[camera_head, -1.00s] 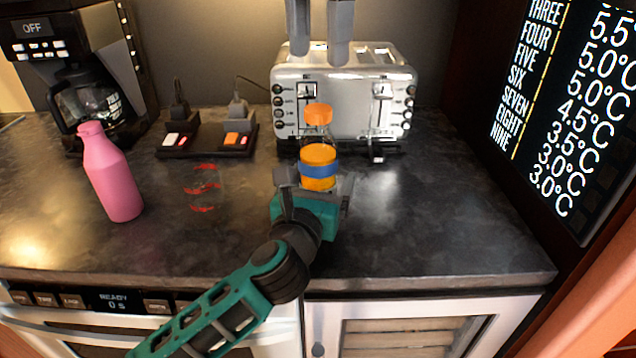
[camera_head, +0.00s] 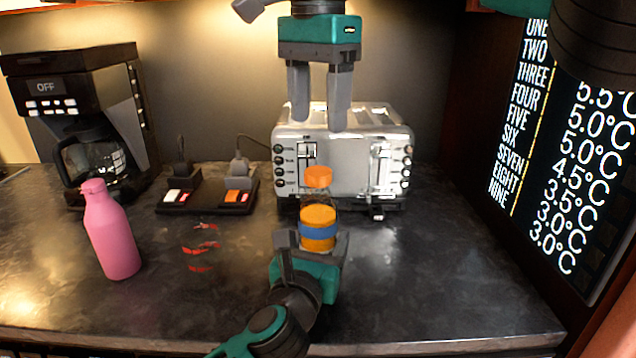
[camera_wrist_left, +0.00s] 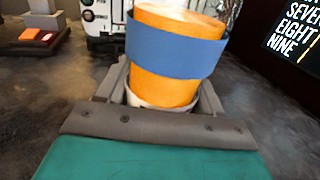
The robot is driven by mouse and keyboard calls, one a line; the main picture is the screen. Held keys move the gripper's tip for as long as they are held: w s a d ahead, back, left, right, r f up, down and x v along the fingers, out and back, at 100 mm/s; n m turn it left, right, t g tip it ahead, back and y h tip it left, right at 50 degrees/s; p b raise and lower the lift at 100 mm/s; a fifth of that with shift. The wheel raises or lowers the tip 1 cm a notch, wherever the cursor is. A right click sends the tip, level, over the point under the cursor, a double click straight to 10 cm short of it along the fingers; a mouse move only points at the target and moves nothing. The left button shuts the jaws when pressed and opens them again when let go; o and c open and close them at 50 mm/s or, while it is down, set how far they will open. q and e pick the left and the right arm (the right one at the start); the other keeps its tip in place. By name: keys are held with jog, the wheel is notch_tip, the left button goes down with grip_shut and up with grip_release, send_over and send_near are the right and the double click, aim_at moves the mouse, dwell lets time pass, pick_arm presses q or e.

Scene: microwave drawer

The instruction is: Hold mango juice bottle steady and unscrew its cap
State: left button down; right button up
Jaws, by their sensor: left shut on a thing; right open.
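The mango juice bottle (camera_head: 318,222) stands upright on the dark counter in front of the toaster, with orange juice, a blue band and an orange cap (camera_head: 318,177) on top. My left gripper (camera_head: 314,248) is shut around the lower part of the bottle. The left wrist view shows the bottle's lower body (camera_wrist_left: 175,50) between the fingers; the cap is out of that view. My right gripper (camera_head: 319,125) is open and empty, pointing down above the cap with a clear gap.
The silver toaster (camera_head: 343,150) stands right behind the bottle. A pink bottle (camera_head: 110,235) and a coffee maker (camera_head: 80,110) are at the left. Two small devices sit on a dark base (camera_head: 207,200). A temperature display (camera_head: 550,140) borders the right. The counter's right front is clear.

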aim_at(319, 171)
jog(key=m, duration=0.5)
jog(key=shift+m, duration=0.4)
jog(key=m, duration=0.3)
jog(key=shift+m, duration=0.3)
jog(key=m, duration=0.3)
jog(key=shift+m, duration=0.4)
jog(key=m, duration=1.9)
jog(key=shift+m, duration=0.3)
jog(key=m, duration=0.3)
jog(key=shift+m, duration=0.4)
jog(key=m, duration=0.3)
jog(key=shift+m, duration=0.3)
jog(key=m, duration=0.4)
jog(key=shift+m, duration=0.3)
jog(key=shift+f, duration=4)
